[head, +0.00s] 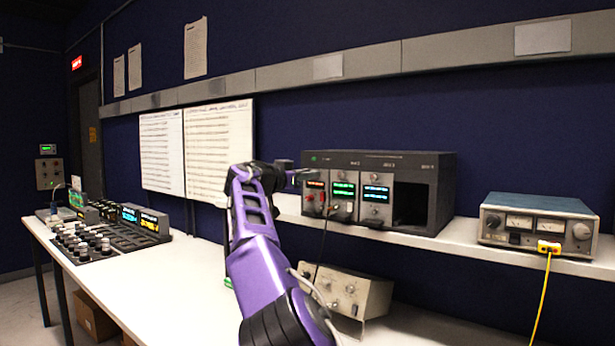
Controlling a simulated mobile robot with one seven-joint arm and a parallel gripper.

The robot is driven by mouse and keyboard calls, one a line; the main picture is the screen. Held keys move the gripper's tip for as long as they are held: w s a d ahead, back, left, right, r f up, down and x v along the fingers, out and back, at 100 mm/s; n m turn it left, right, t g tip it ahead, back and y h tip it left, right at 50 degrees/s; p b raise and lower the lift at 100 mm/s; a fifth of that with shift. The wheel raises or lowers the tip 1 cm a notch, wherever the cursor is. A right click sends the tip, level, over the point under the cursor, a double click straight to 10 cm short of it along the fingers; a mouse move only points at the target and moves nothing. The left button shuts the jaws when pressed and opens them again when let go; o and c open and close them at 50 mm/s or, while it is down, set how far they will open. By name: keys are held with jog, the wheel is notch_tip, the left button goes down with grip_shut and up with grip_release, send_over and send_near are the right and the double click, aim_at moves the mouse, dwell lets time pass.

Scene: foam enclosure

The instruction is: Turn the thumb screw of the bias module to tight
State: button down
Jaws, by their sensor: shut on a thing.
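A dark instrument rack (437,165) stands on the back shelf with three grey-faced modules side by side. The leftmost module (313,197) has an orange display and red connectors; its label is too small to read, so I cannot tell for certain which is the bias module. My gripper (302,174), at the end of my purple arm, reaches to the upper part of the leftmost module. Its jaws are shut on what appears to be the thumb screw there, which the fingers hide. How far the screw is turned does not show.
The rack's right slot (411,204) is empty. A blue-grey meter box (537,225) with a yellow plug and cable stands right on the shelf. A beige box (345,292) sits below the shelf. A control console (110,236) is at left; the bench between is mostly clear.

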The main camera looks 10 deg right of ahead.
jog(key=shift+m, duration=4.6)
jog(key=c, duration=0.8)
grip_release()
jog(key=shift+o, duration=0.2)
jog(key=b+v, duration=0.2)
jog(key=v, duration=1.5)
